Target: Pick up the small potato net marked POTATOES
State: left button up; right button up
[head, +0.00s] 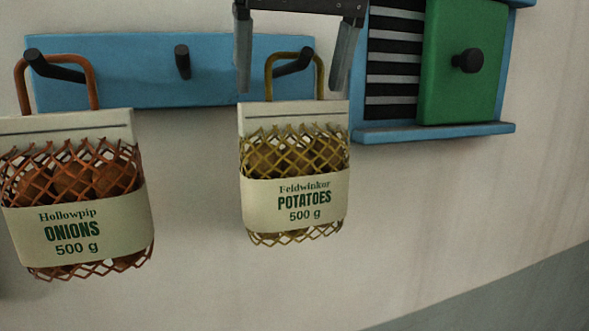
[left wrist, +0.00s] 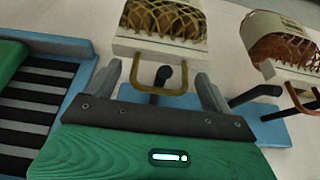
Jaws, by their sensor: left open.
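The potato net (head: 293,155), with yellow-green mesh and a cream label reading POTATOES 500 g, hangs by its yellow handle loop from a dark peg on a blue rail. My left gripper (head: 290,88) is open above it, pointing down. Its two fingers are on either side of the handle loop, near the top of the net's white header, and nothing is gripped. In the left wrist view the potato net (left wrist: 165,22) appears upside down, its handle between the open fingers (left wrist: 158,70). Whether a finger touches the net I cannot tell. My right gripper is not in view.
An onion net (head: 75,180), similar but orange, hangs to the left; it also shows in the left wrist view (left wrist: 285,48). The blue rail (head: 130,75) has an empty peg (head: 182,62) between them. A blue-framed cabinet with a green door (head: 455,85) is close on the right.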

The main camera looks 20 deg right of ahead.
pick_arm(q)
grip_shut()
jog(key=shift+r, duration=0.1)
jog(key=shift+r, duration=0.1)
dwell(0.4)
